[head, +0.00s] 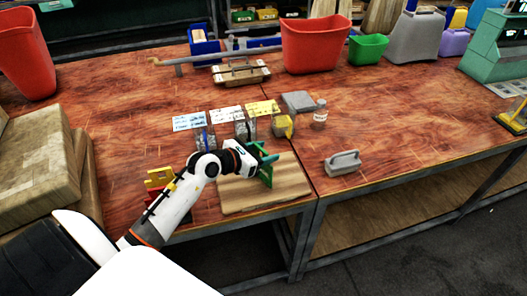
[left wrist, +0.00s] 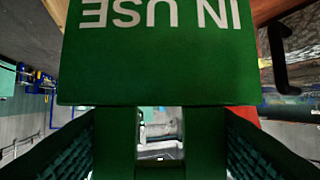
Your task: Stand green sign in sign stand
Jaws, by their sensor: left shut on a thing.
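The green sign (head: 265,175) is in my left gripper (head: 260,160), held over the wooden board near the table's front edge. In the left wrist view the sign (left wrist: 160,60) fills the top, with white "IN USE" lettering upside down. Its narrower green part runs down between the two fingers, which are shut on it. Yellow and red pieces (head: 158,178) stand left of my forearm, partly hidden by it. I cannot tell for certain which thing is the sign stand. My right gripper is not in view.
The wooden board (head: 240,197) lies below the sign. Behind it are white and yellow cards (head: 227,114), a small bottle (head: 320,114) and a grey block (head: 298,101). A grey handled tool (head: 343,163) lies to the right. A red bin (head: 315,45) stands farther back.

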